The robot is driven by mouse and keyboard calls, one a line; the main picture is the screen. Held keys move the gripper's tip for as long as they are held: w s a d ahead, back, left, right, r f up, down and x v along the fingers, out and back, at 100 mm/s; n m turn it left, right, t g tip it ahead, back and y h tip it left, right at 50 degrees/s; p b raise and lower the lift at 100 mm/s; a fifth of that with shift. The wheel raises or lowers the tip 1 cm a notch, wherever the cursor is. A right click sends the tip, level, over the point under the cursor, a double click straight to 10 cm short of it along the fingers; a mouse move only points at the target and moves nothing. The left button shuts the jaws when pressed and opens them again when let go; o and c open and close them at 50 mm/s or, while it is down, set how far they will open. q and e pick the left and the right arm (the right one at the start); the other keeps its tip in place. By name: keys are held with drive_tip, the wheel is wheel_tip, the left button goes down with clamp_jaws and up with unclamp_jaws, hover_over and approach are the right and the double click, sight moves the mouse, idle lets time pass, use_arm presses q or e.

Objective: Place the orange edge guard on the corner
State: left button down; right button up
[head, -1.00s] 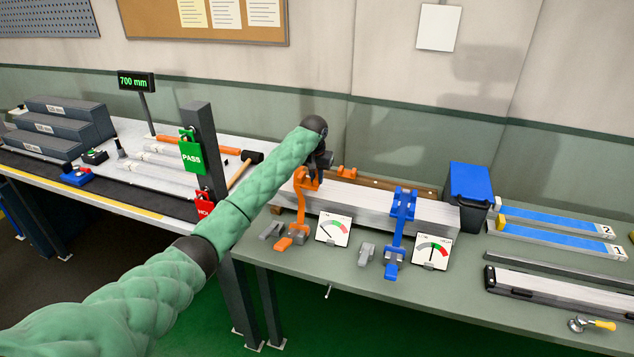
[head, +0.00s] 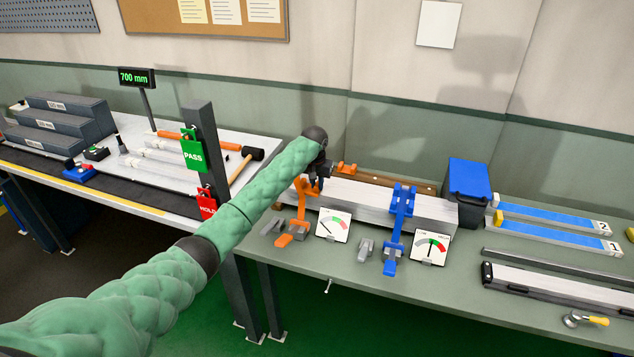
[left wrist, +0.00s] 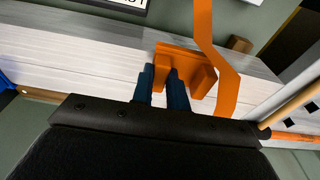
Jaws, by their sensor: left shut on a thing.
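An orange edge guard (left wrist: 186,66) is between the dark fingers of my left gripper (left wrist: 165,88) in the left wrist view. The gripper is shut on it, over the pale profile stack (left wrist: 90,62), close beside the orange clamp (left wrist: 209,30). I cannot tell whether the guard touches the stack. In the head view, my left gripper (head: 319,182) is at the stack's left end, by the orange clamp (head: 301,205), and mostly hides the held guard. Another orange guard (head: 347,168) lies behind the stack (head: 365,202). My right gripper is not in view.
A blue clamp (head: 402,208) stands over the stack further right. Two gauge cards (head: 333,225) (head: 431,248) stand in front. A blue-lidded bin (head: 468,195) is near the stack's right end. The front of the green bench (head: 400,290) is mostly clear.

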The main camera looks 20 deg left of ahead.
sight(317, 184)
use_arm(q)
drive_tip(key=shift+f, duration=0.1)
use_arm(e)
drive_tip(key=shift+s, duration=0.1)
use_arm(q)
drive_tip(key=c, duration=1.4)
unclamp_jaws()
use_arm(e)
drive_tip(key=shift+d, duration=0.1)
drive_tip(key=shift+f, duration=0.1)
